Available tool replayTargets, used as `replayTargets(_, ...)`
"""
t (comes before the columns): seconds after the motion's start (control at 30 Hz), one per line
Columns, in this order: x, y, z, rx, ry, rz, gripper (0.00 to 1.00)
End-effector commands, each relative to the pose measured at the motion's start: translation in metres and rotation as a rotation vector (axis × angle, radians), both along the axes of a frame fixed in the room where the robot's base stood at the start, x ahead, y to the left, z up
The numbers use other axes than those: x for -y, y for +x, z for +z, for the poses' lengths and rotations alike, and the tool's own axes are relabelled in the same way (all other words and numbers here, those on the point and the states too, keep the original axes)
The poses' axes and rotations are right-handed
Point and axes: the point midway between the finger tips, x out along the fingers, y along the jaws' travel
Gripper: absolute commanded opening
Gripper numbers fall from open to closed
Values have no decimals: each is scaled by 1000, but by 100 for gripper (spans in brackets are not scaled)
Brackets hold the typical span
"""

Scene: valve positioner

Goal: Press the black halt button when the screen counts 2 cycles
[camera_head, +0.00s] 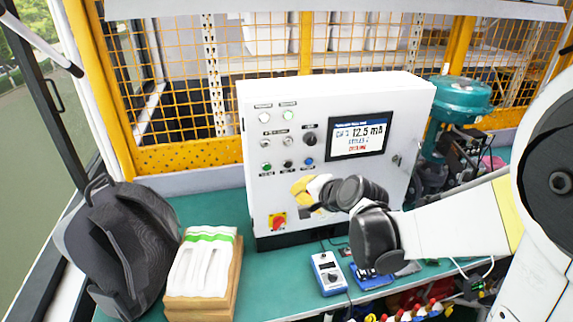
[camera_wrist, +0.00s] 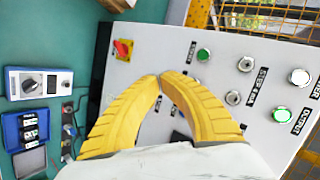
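The white control box (camera_head: 340,195) stands on the bench with its screen (camera_head: 358,136) lit. The black button (camera_head: 287,164) sits in the lower row, between a green button (camera_head: 266,167) and a blue one (camera_head: 308,161). My gripper (camera_head: 295,188) is in front of the panel below that row. In the wrist view its yellow fingertips (camera_wrist: 160,76) meet with nothing between them. The right finger hides the black button there. I cannot tell whether the tips touch the panel.
A red switch on a yellow plate (camera_head: 277,221) is low on the panel, and shows in the wrist view (camera_wrist: 123,48). A blue calibrator (camera_head: 329,273) lies in front. A backpack (camera_head: 120,240) and a stacked wooden box (camera_head: 203,265) stand left; a teal actuator (camera_head: 460,98) stands right.

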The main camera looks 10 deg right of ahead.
Motion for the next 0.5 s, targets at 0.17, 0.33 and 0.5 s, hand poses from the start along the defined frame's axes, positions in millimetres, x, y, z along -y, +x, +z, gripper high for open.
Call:
replayTargets(0.17, 0, 12, 0, 0, -1, 1, 0)
replayTargets(0.33, 0, 36, 0, 1, -2, 2, 0)
replayTargets(0.5, 0, 60, 0, 0, -2, 1, 0)
